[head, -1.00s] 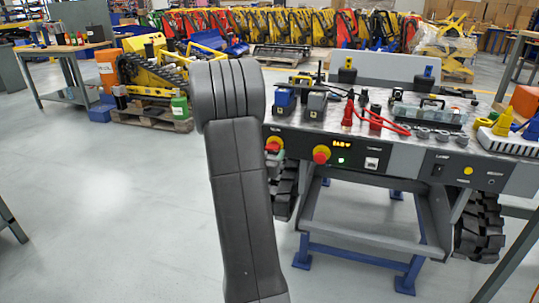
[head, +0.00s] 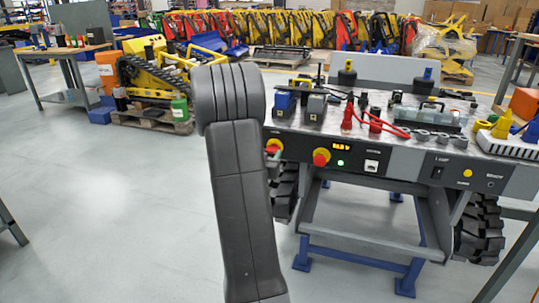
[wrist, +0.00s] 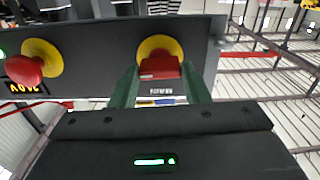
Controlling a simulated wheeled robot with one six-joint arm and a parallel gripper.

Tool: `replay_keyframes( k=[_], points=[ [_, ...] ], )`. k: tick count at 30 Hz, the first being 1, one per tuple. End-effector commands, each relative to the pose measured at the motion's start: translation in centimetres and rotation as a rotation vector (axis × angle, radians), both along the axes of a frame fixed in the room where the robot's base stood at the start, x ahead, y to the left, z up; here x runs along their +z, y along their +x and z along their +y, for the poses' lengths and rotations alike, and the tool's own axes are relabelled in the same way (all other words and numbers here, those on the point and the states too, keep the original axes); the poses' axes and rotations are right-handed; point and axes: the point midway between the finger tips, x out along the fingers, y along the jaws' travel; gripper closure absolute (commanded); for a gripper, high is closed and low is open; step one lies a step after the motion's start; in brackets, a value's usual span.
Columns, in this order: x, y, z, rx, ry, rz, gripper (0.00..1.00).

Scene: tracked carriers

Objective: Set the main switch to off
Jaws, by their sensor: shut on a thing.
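The main switch (wrist: 160,66) is a red handle on a round yellow plate, on the dark front panel of the tracked carrier. In the wrist view its handle lies crosswise, with a small label beside it that I cannot read surely. My gripper (wrist: 161,84) has its two green fingers on either side of the red handle, shut on it. My gripper is hidden there behind my arm.
A second red knob on yellow (head: 321,157) sits beside the switch, near a lit display (head: 342,149) and a green light. Red cables (head: 385,126) and connectors lie on the carrier's top. Tracks (head: 480,228) flank the blue stand.

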Motion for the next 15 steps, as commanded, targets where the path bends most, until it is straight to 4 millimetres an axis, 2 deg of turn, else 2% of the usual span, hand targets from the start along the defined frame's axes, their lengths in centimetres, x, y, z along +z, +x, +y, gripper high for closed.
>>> replay_keyframes(
  k=[15],
  points=[
    [0.36,0.03,0.01,0.0,-0.395,0.129,0.81]
  ],
)
